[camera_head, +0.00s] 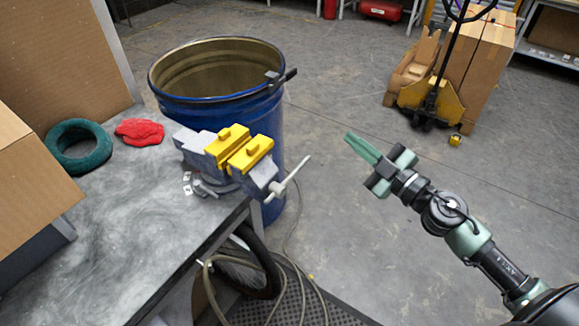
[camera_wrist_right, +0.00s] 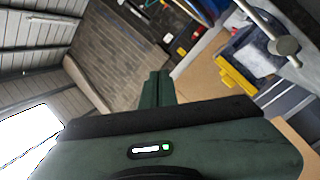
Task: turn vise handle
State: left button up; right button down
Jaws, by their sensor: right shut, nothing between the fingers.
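The vise (camera_head: 225,158) is grey with yellow jaws and sits on the front right corner of the workbench. Its pale handle (camera_head: 290,177) sticks out on the right side, slanting up to the right past the bench edge. My right gripper (camera_head: 351,139) is shut and empty, in the air to the right of the handle and apart from it. In the right wrist view the shut green fingers (camera_wrist_right: 157,88) show at the middle. The handle (camera_wrist_right: 258,20) and a yellow jaw of the vise (camera_wrist_right: 236,81) show there at the upper right. My left gripper is not in view.
A grey workbench (camera_head: 120,222) holds a red cloth (camera_head: 140,132), a green ring (camera_head: 77,147) and cardboard boxes. A blue drum (camera_head: 180,103) stands close behind the vise. A coiled hose and a wheel are below the bench edge. The floor around my right gripper is clear.

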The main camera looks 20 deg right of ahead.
jog(key=s+a+f+n+g+y, duration=0.2)
jog(key=s+a+n+g+y, duration=0.3)
jog(key=a, duration=0.3)
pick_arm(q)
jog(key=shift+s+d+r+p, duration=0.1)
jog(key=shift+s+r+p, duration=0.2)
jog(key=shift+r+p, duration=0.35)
pick_arm(e)
jog(key=w+a+f+t+h, duration=0.1)
jog(key=w+a+f, duration=0.1)
jog(key=w, duration=0.8)
jog(key=shift+a, duration=0.7)
jog(key=shift+f, duration=0.1)
